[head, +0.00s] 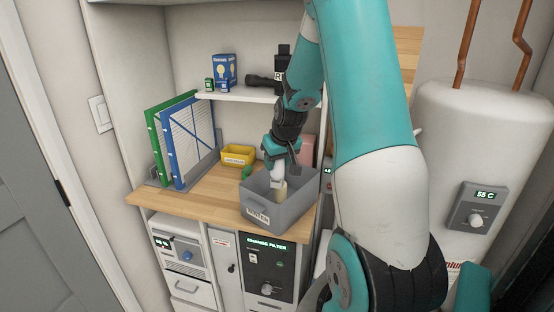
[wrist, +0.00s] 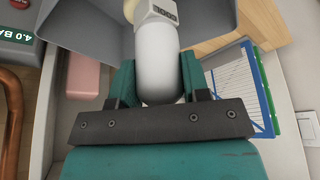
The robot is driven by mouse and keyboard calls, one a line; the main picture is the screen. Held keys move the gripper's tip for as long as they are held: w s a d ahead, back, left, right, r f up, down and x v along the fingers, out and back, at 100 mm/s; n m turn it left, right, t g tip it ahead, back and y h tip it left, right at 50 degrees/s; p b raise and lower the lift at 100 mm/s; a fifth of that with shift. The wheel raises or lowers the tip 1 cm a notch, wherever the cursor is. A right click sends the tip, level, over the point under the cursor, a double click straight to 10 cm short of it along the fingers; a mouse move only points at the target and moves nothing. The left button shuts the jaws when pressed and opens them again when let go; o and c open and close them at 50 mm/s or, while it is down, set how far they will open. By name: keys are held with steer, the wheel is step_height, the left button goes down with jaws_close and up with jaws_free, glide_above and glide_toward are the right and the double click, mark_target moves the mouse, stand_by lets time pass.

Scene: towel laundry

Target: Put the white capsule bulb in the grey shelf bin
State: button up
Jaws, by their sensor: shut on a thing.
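The white capsule bulb (wrist: 158,62) is gripped between the two teal fingers of my gripper (wrist: 158,85) in the wrist view. A paler collar with small print and a cream tip show at its far end. In the head view my gripper (head: 280,158) points down over the grey shelf bin (head: 258,215), and the white bulb (head: 277,173) hangs at the bin's opening. A cream piece shows below it inside the bin; whether it touches the floor I cannot tell. The bin's grey walls also show in the wrist view (wrist: 90,25).
The bin stands on a wooden counter (head: 190,208). A yellow bin (head: 238,154), blue filter frame (head: 188,148) and green frame (head: 158,150) stand to its left. A pink block (head: 308,150) is behind it. A white shelf (head: 245,94) above holds a blue box (head: 223,70).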

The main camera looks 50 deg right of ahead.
steer(key=shift+f, duration=0.2)
steer(key=o, duration=0.9)
